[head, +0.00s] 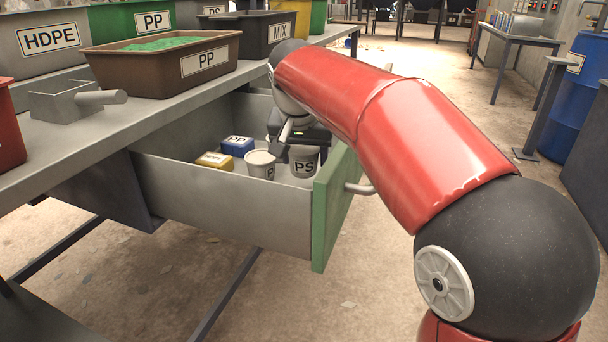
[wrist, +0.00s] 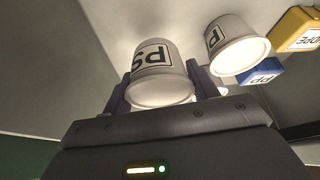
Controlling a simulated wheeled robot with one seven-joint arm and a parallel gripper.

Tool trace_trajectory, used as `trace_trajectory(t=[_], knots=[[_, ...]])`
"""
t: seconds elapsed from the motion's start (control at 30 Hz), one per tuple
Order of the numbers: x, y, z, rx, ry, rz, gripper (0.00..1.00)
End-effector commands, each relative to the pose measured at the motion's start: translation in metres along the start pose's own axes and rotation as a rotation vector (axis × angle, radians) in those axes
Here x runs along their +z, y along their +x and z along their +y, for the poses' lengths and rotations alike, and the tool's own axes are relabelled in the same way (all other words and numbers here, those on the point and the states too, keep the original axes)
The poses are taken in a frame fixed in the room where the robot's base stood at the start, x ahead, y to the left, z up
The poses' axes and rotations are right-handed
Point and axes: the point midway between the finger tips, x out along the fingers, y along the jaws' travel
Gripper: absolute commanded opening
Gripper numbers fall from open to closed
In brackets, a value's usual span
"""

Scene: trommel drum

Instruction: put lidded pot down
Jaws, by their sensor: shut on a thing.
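A white pot labelled PS (head: 303,165) stands upright inside the open drawer (head: 225,205), close to its green front. In the wrist view the PS pot (wrist: 158,62) sits between the two fingers of my gripper (wrist: 160,88), its white lid end toward the palm. My gripper (head: 300,140) is shut on this pot from above. Whether the pot's base touches the drawer floor cannot be told. A second white lidded pot (head: 260,164) stands just left of it, and also shows in the wrist view (wrist: 237,45).
A blue PP block (head: 237,146) and a yellow block (head: 214,161) lie further left in the drawer. The drawer's green front (head: 334,205) and grey side walls surround them. On the bench above stand a brown PP bin (head: 140,68) and a grey scoop (head: 75,101).

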Motion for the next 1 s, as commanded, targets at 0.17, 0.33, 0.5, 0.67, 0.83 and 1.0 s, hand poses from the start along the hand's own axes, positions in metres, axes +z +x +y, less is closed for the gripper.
trace_trajectory(t=[0.17,0.33,0.5,0.67,0.83,1.0], knots=[[0.013,0.027,0.0,0.002,0.0,-0.003,0.38],[0.016,0.035,0.0,0.0,0.0,0.0,0.38],[0.015,0.034,0.0,0.0,0.0,0.0,0.38],[0.016,0.036,0.0,0.001,0.0,-0.001,0.67],[0.016,0.036,0.0,0.001,0.0,-0.001,0.81],[0.016,0.036,0.0,0.001,0.0,-0.001,0.81]])
